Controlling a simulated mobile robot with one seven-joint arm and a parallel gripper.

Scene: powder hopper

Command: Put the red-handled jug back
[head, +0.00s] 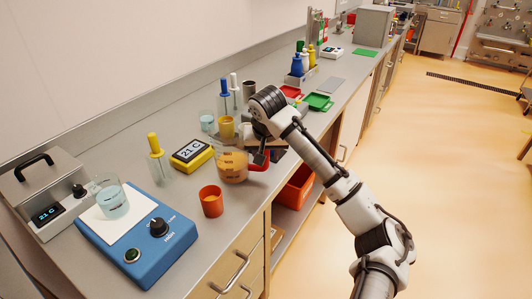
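The jug (232,168) is a clear vessel with tan contents and dark markings, standing upright on the grey bench or very close to it. Its red handle (261,163) points right. My gripper (265,155) reaches down over the handle from above, with dark fingers at it. The wrist and fingers overlap the handle, so I cannot tell whether they are closed on it.
An orange cup (211,201) stands in front of the jug, and a yellow display box (192,155) to its left. A yellow cup (226,128) is behind. A blue stirrer plate (140,228) bears a beaker (112,201). Red and green trays (318,102) lie farther back.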

